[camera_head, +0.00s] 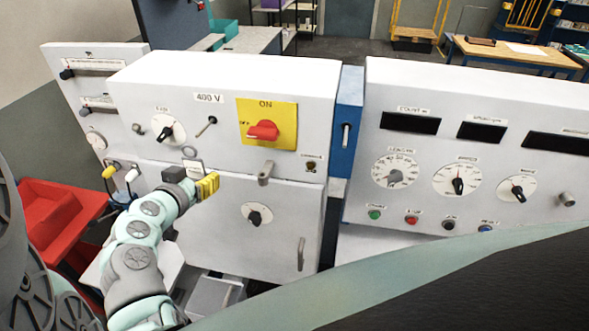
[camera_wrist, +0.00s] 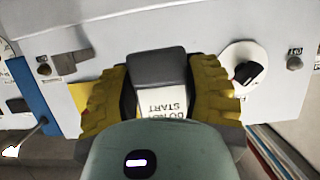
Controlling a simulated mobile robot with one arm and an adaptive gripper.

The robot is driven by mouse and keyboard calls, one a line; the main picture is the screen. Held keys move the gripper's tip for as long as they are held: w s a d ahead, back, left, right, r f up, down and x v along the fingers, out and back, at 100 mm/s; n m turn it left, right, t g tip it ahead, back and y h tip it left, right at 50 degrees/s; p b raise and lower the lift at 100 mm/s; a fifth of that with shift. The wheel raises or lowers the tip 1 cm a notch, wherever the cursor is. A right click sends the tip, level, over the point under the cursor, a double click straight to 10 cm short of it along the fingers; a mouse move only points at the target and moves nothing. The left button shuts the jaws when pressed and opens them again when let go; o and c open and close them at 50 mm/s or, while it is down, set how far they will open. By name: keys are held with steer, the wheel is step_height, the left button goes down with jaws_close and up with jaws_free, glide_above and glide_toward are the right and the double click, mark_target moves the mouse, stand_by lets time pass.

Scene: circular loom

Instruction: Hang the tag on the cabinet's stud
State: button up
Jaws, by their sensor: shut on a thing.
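The white tag (camera_head: 195,168) is held in front of the upper face of the white cabinet (camera_head: 230,82). Its thin loop (camera_head: 189,152) stands above it. In the wrist view the tag (camera_wrist: 165,104) shows "DO NOT START" upside down. My gripper (camera_head: 206,186) has yellow fingers shut on the tag; they also show in the wrist view (camera_wrist: 160,95). A dark grey block (camera_wrist: 160,68) sits between them there. A thin peg (camera_head: 206,127), apparently the stud, sticks out above the loop, which looks apart from it. I cannot see the peg in the wrist view.
A black dial (camera_head: 168,130) is left of the peg, and a red switch on a yellow plate (camera_head: 265,125) is right of it. A grey hasp (camera_head: 265,173) juts out lower right. A red bin (camera_head: 60,210) stands left. A control panel (camera_head: 460,140) is at right.

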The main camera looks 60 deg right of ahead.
steer(key=shift+w+d+r+p, duration=0.1)
steer(key=shift+w+d+p, duration=0.15)
steer(key=shift+d, duration=0.35)
steer(key=shift+w+d+p, duration=0.15)
steer(key=shift+d+p, duration=0.15)
steer(key=shift+d, duration=0.25)
steer(key=shift+a, duration=0.1)
steer(key=shift+b, duration=0.3)
steer(key=shift+w+a, duration=0.1)
steer(key=shift+b, duration=0.6)
steer(key=shift+w+d+r+b, duration=0.1)
steer(key=shift+w+d+b, duration=0.05)
steer(key=shift+d, duration=0.4)
steer(key=shift+w+d+b, duration=0.15)
steer(key=shift+d, duration=0.4)
